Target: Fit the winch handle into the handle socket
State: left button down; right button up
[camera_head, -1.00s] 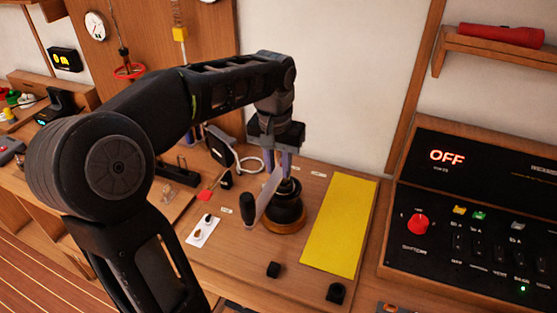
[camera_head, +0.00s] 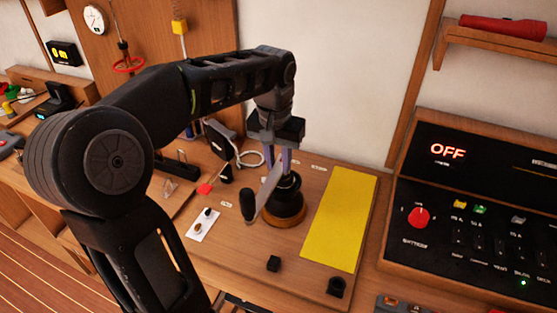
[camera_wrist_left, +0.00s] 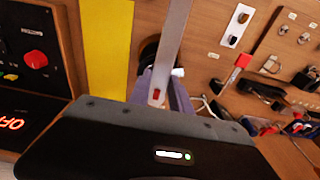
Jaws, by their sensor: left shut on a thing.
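The winch handle is a flat silver bar (camera_head: 268,187) with a black grip (camera_head: 248,206) hanging at its near left end. My left gripper (camera_head: 277,160) is shut on the bar's far end, its fingers pointing down. The black winch (camera_head: 289,203) stands upright on a round wooden base, just right of and behind the bar. The socket in its top is hidden or too small to make out, and I cannot tell whether handle and winch touch. In the left wrist view the bar (camera_wrist_left: 173,45) with a red button crosses in front of the dark winch (camera_wrist_left: 147,52).
A yellow mat (camera_head: 340,220) lies right of the winch. A black control panel (camera_head: 470,220) stands at the right.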

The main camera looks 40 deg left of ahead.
pick_arm(q)
jog(key=shift+f, duration=0.25)
jog(key=shift+f+b, duration=1.05)
jog(key=shift+f, duration=0.05)
jog(key=c, duration=1.3)
grip_release()
jog(key=shift+c, duration=0.2)
jog(key=shift+o, duration=0.2)
jog(key=o, duration=0.5)
notch_tip(320, 180, up, 5)
jog(key=p, duration=0.3)
jog(key=shift+p, duration=0.35)
